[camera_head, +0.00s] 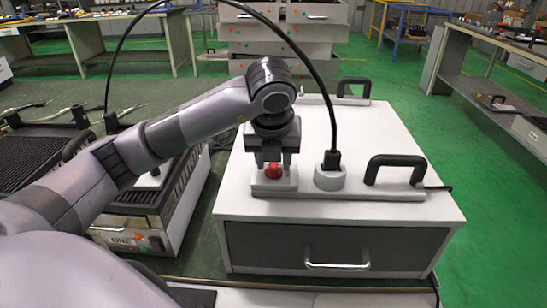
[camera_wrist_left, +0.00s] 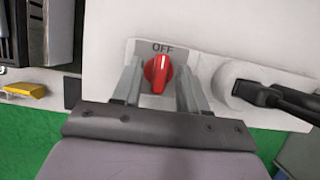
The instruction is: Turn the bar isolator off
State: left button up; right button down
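The bar isolator's red rotary knob (camera_head: 273,170) sits on a small pale block at the left end of the white bar on top of the white cabinet. In the left wrist view the red knob (camera_wrist_left: 157,73) has its pointer end up, towards the word OFF (camera_wrist_left: 163,47) printed on the plate behind it. My left gripper (camera_head: 273,163) points down over the knob. In the wrist view its fingers (camera_wrist_left: 158,85) stand on either side of the knob with gaps visible, so it is open. My right gripper is not in view.
A black plug and cable (camera_head: 331,160) rise from a round socket right of the knob. Black handles (camera_head: 396,168) stand on the bar and at the back. The cabinet (camera_head: 240,207) has a grey drawer (camera_head: 320,245). A grill unit (camera_head: 170,195) stands close on the left.

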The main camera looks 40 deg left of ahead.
pick_arm(q)
jog(key=p+v, duration=0.1)
jog(key=v, duration=0.5)
jog(key=shift+w+p, duration=0.1)
jog(key=shift+p, duration=0.2)
jog(key=shift+s+d+r, duration=0.1)
jog(key=shift+s+r, duration=0.15)
jog(key=shift+r, duration=0.35)
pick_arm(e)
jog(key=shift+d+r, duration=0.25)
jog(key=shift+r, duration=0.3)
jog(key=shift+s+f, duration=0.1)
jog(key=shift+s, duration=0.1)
